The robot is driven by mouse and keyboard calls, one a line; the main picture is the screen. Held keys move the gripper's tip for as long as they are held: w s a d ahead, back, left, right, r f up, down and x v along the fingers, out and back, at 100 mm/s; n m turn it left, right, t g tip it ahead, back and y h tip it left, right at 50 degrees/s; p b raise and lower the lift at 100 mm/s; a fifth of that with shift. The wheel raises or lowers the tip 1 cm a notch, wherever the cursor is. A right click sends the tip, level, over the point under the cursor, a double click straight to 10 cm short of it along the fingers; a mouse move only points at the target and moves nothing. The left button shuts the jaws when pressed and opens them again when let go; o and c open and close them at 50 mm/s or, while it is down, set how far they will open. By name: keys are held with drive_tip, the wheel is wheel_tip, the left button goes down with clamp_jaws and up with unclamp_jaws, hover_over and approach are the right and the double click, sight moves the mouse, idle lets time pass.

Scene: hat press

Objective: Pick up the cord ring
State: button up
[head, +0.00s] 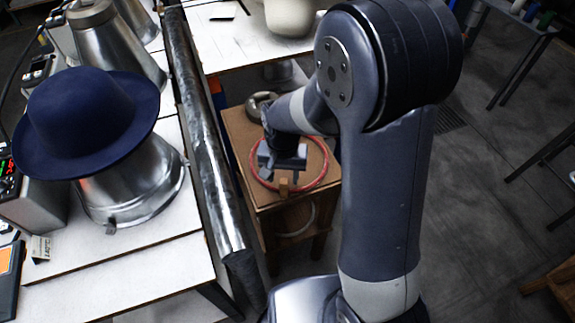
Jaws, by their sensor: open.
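The cord ring is probably the thin red ring (310,186), which lies on top of a small wooden stand (240,135). My gripper (281,168) is over the ring's inside, towards its near side, pointing down. It is open with nothing visible between its fingers. My gripper and wrist hide part of the ring's far side. I cannot tell whether the fingers touch the ring or the stand top.
A dark round coil (262,102) sits at the stand's far edge. A long metal roller (195,130) runs left of the stand, beside a white table with a blue hat (85,115) on a metal form. Floor at right is fairly open.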

wheel_tip(320, 180, down, 5)
drive_tip(key=shift+w+d+r, duration=0.1)
drive_tip(key=shift+d, duration=0.05)
drive_tip(key=shift+c, duration=0.3)
clamp_jaws()
idle(0.3)
